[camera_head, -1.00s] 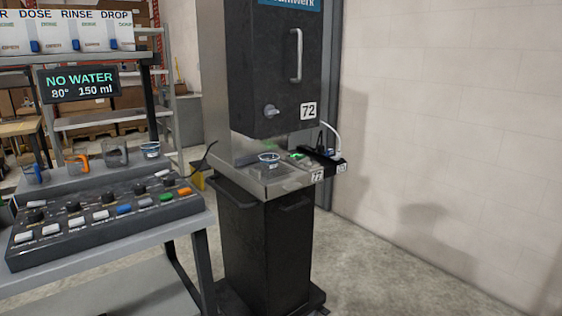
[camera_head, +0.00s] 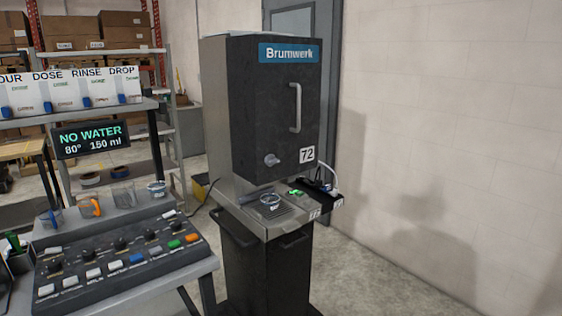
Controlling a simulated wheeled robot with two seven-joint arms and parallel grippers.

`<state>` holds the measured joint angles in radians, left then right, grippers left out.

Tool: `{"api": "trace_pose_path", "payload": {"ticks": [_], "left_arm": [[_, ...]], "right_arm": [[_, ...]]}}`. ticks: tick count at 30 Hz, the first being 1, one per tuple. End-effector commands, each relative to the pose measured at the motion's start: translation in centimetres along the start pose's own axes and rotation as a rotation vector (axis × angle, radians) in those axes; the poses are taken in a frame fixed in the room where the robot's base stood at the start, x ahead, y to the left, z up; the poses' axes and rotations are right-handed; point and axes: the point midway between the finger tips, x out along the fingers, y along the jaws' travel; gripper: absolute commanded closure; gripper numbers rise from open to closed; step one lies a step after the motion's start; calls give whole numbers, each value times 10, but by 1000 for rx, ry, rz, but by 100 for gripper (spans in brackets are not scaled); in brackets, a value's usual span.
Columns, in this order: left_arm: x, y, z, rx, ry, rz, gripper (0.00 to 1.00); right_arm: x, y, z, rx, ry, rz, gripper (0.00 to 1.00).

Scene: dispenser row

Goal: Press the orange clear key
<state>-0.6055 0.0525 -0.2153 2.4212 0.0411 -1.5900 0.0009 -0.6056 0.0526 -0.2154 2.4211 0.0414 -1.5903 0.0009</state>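The orange key (camera_head: 192,237) is at the right end of the front row on the black control panel (camera_head: 110,282). A green key (camera_head: 174,244) sits just left of it, then a grey key (camera_head: 155,251) and a blue key (camera_head: 136,258), with several white keys further left. The panel lies on a grey table at the lower left. A display (camera_head: 90,139) above it reads NO WATER, 80°, 150 ml. Neither of my grippers is in view.
Cups and jugs, one with an orange handle (camera_head: 90,207), stand behind the panel. Floor at right is clear.

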Motion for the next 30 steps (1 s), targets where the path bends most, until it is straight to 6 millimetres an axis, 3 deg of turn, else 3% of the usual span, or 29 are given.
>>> {"api": "trace_pose_path", "payload": {"ticks": [9,16,30], "left_arm": [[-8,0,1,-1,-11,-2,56],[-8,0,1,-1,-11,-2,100],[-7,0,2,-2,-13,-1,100]], "right_arm": [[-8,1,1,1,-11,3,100],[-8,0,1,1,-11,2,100],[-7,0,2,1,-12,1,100]]}}
